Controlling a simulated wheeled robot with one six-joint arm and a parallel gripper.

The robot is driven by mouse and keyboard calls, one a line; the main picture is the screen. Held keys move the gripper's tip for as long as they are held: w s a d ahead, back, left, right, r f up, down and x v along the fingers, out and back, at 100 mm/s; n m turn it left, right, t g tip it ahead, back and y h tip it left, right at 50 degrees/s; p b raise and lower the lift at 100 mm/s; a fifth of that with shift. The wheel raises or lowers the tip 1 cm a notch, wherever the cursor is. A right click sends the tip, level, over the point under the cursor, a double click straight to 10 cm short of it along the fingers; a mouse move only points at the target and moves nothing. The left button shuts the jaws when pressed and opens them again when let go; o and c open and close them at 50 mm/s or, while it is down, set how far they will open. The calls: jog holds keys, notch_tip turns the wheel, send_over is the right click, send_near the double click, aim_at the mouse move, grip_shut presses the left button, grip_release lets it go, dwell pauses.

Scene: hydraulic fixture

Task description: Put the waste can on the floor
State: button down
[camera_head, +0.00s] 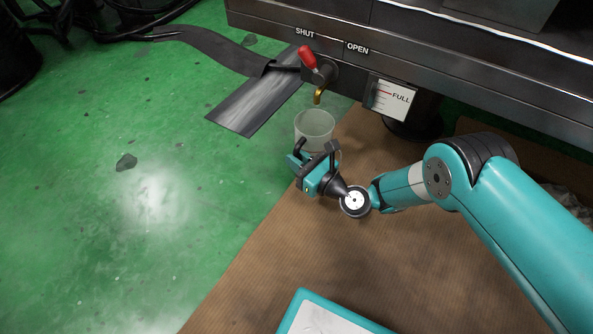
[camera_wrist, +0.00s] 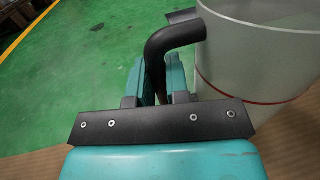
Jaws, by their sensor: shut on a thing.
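The waste can is a translucent, whitish open-topped cup (camera_head: 315,126). It stands roughly upright just below the brass spout (camera_head: 318,97) of a tap in the head view. In the wrist view the can (camera_wrist: 265,55) fills the upper right, with a thin red line around its wall. The green floor (camera_head: 150,230) lies to the left.
A red tap handle (camera_head: 307,56) sits below the SHUT label on the dark machine (camera_head: 420,60). A FULL gauge (camera_head: 392,99) is to the right. A brown ribbed mat (camera_head: 260,265) lies below. A dark flat strip (camera_head: 255,105) and black hoses (camera_head: 95,30) lie left; open floor is wide.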

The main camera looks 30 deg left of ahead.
notch_tip(320, 180, down, 3)
jog(key=b, duration=0.2)
jog(key=shift+f+b, duration=0.2)
jog(key=shift+b, duration=0.1)
jog(key=shift+r, duration=0.2)
jog(key=shift+f, duration=0.15)
jog(key=c, duration=1.1)
grip_release()
